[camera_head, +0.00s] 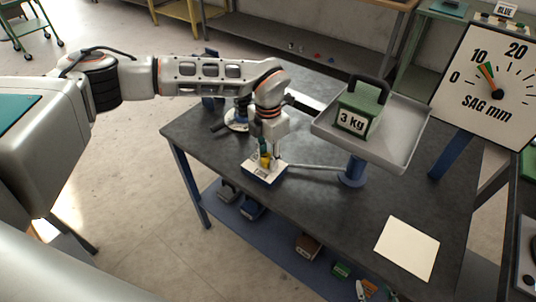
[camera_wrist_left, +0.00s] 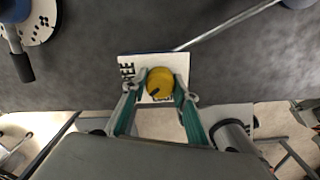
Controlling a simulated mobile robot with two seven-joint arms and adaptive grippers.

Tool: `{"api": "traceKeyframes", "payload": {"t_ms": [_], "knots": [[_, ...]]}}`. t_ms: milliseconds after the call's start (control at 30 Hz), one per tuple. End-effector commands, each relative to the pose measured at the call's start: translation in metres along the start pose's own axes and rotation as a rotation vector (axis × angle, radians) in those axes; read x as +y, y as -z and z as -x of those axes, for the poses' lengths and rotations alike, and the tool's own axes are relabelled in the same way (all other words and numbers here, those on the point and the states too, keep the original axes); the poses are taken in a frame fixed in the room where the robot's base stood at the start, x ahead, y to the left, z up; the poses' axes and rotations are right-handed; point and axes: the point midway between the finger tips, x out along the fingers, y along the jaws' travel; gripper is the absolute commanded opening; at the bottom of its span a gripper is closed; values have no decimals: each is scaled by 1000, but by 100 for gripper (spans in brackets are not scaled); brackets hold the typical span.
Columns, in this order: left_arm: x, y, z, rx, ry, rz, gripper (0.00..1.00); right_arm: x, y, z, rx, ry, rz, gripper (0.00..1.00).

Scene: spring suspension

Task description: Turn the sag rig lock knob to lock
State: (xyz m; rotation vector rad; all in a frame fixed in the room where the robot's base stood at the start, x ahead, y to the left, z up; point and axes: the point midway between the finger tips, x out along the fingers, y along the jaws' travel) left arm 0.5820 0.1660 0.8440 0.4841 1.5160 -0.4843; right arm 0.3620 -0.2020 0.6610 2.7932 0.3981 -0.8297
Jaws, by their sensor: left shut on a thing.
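The yellow lock knob (camera_wrist_left: 161,80) sits on a white label plate (camera_wrist_left: 180,61) on the sag rig's small base box, which also shows in the head view (camera_head: 264,176). The plate reads FREE along its left side; lettering below the knob is partly hidden. A dark mark on the knob points to the lower left in the wrist view. My left gripper (camera_wrist_left: 158,94) points down with its fingers on either side of the knob, shut on it; it also shows in the head view (camera_head: 267,153). My right gripper is not in view.
A thin rod (camera_head: 315,168) runs from the box to the blue post under a grey tray (camera_head: 403,140). A green 3 kg weight (camera_head: 354,115) stands on the tray. The sag dial (camera_head: 490,78) is at right. A blank sheet (camera_head: 407,248) lies on the dark table (camera_head: 340,220).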

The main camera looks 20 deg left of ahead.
Motion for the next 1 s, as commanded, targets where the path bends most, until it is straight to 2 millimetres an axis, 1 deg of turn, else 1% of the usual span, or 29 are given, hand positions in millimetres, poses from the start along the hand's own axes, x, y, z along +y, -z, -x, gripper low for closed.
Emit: {"api": "traceKeyframes", "payload": {"t_ms": [200,600,800,1000], "knots": [[0,0,1,0,0,205,7,1,6,3,2,0,0,40],[0,0,0,0,0,571,7,1,8,6,-3,0,1,40],[0,0,0,0,1,715,7,1,9,6,-2,0,1,40],[1,0,0,-1,0,811,7,2,10,7,-2,0,1,40]]}}
